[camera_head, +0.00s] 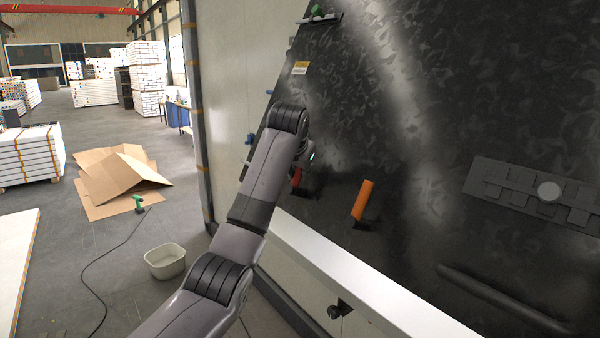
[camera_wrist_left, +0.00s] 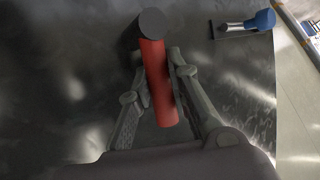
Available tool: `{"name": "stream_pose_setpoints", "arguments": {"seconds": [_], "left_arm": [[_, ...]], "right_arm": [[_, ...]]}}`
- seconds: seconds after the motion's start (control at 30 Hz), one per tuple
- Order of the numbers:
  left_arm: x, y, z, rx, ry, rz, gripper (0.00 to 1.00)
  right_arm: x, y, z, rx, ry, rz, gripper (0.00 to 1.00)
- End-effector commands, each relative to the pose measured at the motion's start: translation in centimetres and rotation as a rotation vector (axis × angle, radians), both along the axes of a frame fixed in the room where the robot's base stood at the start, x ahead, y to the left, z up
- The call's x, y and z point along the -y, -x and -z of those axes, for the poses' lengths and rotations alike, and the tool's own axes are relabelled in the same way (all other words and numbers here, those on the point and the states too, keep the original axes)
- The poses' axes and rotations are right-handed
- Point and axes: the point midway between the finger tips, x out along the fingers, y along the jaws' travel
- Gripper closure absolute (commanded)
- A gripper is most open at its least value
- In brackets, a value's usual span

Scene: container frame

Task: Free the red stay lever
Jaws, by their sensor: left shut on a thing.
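The red stay lever (camera_wrist_left: 158,85) runs between my left gripper's fingers (camera_wrist_left: 157,72) in the left wrist view, with a dark round end (camera_wrist_left: 152,22) beyond the fingertips. My left gripper is shut on the red lever. In the head view a small part of the red lever (camera_head: 296,178) shows against the dark panel, below the wrist of my left arm. The gripper there is mostly hidden behind my own arm. My right gripper is in neither view.
An orange handle (camera_head: 362,200) stands on the dark panel (camera_head: 400,110) right of the red lever. A blue-ended fitting (camera_wrist_left: 262,20) is near the panel edge. A white ledge (camera_head: 350,280) runs below.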

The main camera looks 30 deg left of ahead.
Motion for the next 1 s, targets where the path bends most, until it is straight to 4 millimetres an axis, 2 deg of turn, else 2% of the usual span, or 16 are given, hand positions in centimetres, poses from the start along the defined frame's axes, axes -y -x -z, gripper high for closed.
{"name": "stream_pose_setpoints", "arguments": {"seconds": [0.3, 0.33, 0.63, 1.0], "left_arm": [[-0.04, 0.08, 0.26, -0.007, 0.006, -0.005, 1.0], [-0.04, 0.08, 0.26, -0.007, 0.006, -0.005, 0.82], [-0.06, 0.05, 0.1, -0.003, 0.003, -0.004, 0.62], [0.05, 0.34, -0.41, 0.001, 0.001, -0.003, 0.62]], "right_arm": [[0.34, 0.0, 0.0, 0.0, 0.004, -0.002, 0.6], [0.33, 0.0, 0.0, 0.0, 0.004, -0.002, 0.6], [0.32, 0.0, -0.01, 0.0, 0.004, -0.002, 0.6], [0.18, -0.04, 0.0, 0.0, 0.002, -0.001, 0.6]]}}
